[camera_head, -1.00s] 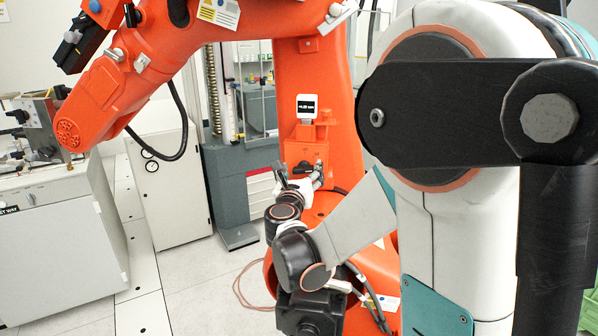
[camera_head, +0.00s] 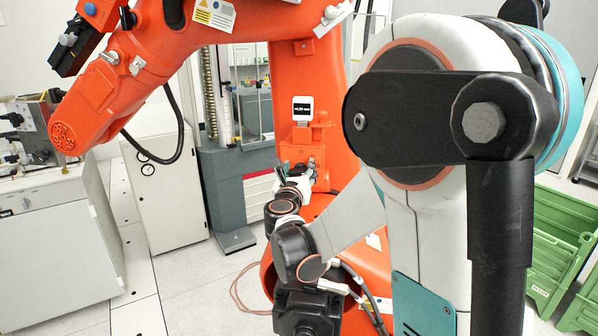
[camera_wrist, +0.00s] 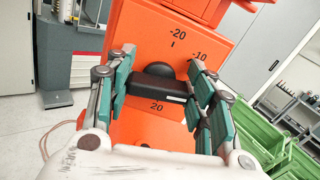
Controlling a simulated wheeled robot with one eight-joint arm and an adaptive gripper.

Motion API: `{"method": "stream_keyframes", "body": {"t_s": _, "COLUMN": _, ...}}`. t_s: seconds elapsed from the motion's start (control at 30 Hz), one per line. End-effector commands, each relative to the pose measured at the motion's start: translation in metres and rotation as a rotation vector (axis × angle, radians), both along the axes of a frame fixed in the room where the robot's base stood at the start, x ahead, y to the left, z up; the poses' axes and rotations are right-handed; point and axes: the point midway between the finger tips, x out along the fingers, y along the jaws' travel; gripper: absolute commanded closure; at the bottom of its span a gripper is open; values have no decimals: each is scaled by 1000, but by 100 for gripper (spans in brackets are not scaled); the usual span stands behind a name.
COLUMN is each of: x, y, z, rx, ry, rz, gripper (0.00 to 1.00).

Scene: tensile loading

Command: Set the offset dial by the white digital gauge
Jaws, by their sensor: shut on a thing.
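The white digital gauge (camera_head: 302,108) stands upright on the orange machine in the head view; its dark screen shows light digits too small to read surely. The offset dial (camera_wrist: 160,82) is a black knob with a bar-shaped grip on an orange plate in the wrist view. Marks -20, -10 and 20 show around it. My gripper (camera_wrist: 162,84) has its teal-padded fingers on both sides of the bar, shut on it. In the head view my gripper (camera_head: 302,178) is at the orange block below the gauge, and the dial is mostly hidden there.
A large orange robot arm (camera_head: 130,75) reaches across the upper left. A white cabinet (camera_head: 60,240) stands at the left, and a grey column machine (camera_head: 232,185) stands behind. Green crates (camera_head: 560,235) are at the right. The floor at the lower left is open.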

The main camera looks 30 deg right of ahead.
Motion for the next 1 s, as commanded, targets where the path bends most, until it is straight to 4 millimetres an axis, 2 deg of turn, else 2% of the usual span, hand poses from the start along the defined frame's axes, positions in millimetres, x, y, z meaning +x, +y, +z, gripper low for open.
{"method": "stream_keyframes", "body": {"t_s": 0.37, "x": 0, "y": -1, "z": 0, "rx": 117, "ry": -92, "rz": 0, "gripper": 75}}
{"method": "stream_keyframes", "body": {"t_s": 1.0, "x": -3, "y": -4, "z": -1, "rx": 583, "ry": -456, "rz": 0, "gripper": 75}}
